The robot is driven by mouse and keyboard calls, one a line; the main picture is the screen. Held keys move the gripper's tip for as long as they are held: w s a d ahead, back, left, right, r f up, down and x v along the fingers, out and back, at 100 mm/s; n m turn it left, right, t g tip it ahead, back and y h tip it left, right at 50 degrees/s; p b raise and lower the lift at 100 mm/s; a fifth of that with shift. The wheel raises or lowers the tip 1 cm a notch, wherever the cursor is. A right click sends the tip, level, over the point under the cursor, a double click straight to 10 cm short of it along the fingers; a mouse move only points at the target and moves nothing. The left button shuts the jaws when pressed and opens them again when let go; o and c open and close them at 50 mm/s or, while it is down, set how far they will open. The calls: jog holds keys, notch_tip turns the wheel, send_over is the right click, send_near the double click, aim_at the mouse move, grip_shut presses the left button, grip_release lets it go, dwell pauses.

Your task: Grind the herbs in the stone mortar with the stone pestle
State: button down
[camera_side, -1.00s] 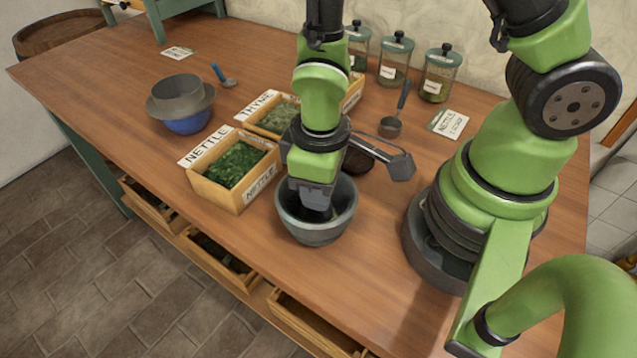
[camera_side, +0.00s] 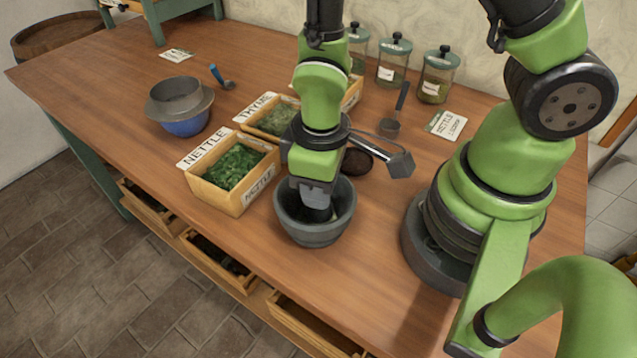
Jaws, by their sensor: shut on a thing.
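The grey stone mortar (camera_side: 312,236) stands on the wooden table in front of my arm's base. My gripper (camera_side: 315,192) points down over the mortar's mouth and is shut on the stone pestle (camera_side: 318,214). Only a dark part of the pestle shows below the jaws, and its lower end is inside the mortar. The herbs in the mortar cannot be made out. A box of green nettle (camera_side: 232,166) stands just left of the mortar, and a box of thyme (camera_side: 272,121) stands behind it.
A blue bowl (camera_side: 187,125) with a grey sieve on it stands at the left. A scoop (camera_side: 389,126), a dark round dish (camera_side: 356,162), lidded jars (camera_side: 438,78) and a nettle card (camera_side: 446,126) are behind and to the right. The table's front edge is close to the mortar.

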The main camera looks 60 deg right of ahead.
jog(key=shift+r, duration=4.35)
jog(key=shift+w, duration=0.1)
